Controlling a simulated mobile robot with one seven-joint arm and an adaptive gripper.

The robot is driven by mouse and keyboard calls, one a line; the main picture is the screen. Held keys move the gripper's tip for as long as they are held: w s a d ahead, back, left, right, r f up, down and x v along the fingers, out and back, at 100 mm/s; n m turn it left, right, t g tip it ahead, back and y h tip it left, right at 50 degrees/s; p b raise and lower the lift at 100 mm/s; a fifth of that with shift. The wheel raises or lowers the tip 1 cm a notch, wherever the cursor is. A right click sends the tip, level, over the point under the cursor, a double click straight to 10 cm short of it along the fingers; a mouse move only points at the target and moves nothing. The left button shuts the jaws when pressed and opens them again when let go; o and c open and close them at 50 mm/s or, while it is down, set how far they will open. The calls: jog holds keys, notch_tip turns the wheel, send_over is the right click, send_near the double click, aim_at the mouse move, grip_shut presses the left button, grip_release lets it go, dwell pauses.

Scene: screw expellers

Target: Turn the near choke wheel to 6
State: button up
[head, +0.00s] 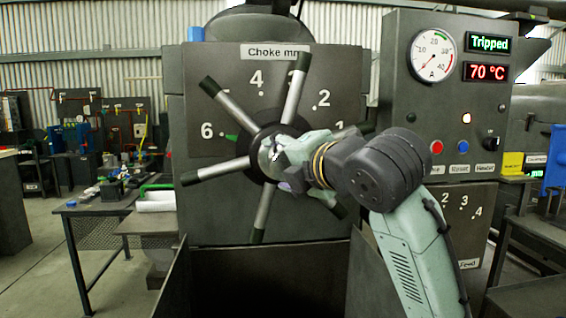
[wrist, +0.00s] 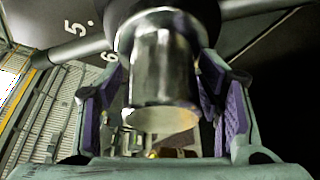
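The choke wheel (head: 292,100) stands upright on the grey machine face, with several silver spokes ending in dark grips. Its dial plate bears the numbers 1 to 6 around the upper side. A green pointer (head: 231,137) lies at the left, next to the dot by the 6. My gripper (head: 277,160) is at the wheel's centre in the head view and hides part of it. In the wrist view, my gripper's purple-padded fingers (wrist: 163,90) straddle the metal hub (wrist: 163,80), with gaps visible beside it. The fingertips' contact is unclear.
A workbench (head: 95,207) stands at the left.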

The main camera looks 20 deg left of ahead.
jog(key=shift+o, duration=0.2)
jog(key=shift+d, duration=0.1)
jog(key=v, duration=1.2)
jog(key=shift+f, duration=0.15)
